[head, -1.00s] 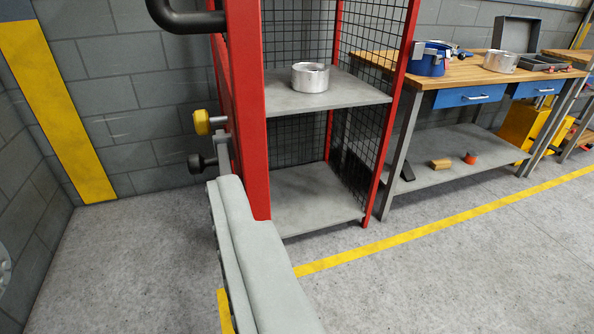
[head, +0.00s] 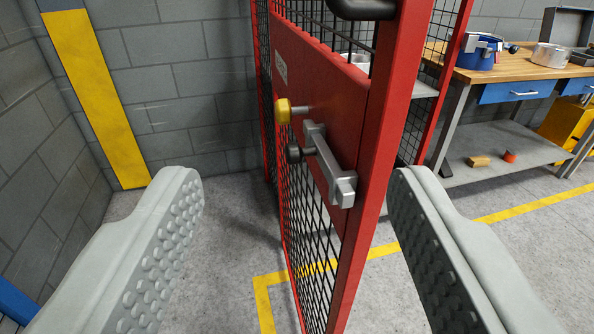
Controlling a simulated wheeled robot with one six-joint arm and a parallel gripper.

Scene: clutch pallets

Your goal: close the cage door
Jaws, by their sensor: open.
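The red cage door (head: 335,115) with black mesh stands open, seen at a steep angle from its outer side. It carries a grey latch bar (head: 330,165), a yellow knob (head: 284,111), a black knob (head: 293,152) and a black handle (head: 362,8) at the top edge. My gripper (head: 295,200) is open, its grey studded fingers on either side of the door's free edge. The right finger is close to the edge; I cannot tell whether it touches. The cage (head: 437,70) behind is mostly hidden by the door, with a metal part just showing through the mesh.
A workbench (head: 490,72) with blue drawers stands at the right, bearing a blue part (head: 477,52) and a metal cylinder (head: 550,56). Its lower shelf (head: 470,165) holds small blocks. A grey block wall (head: 190,80) closes the left. Floor left of the door is clear.

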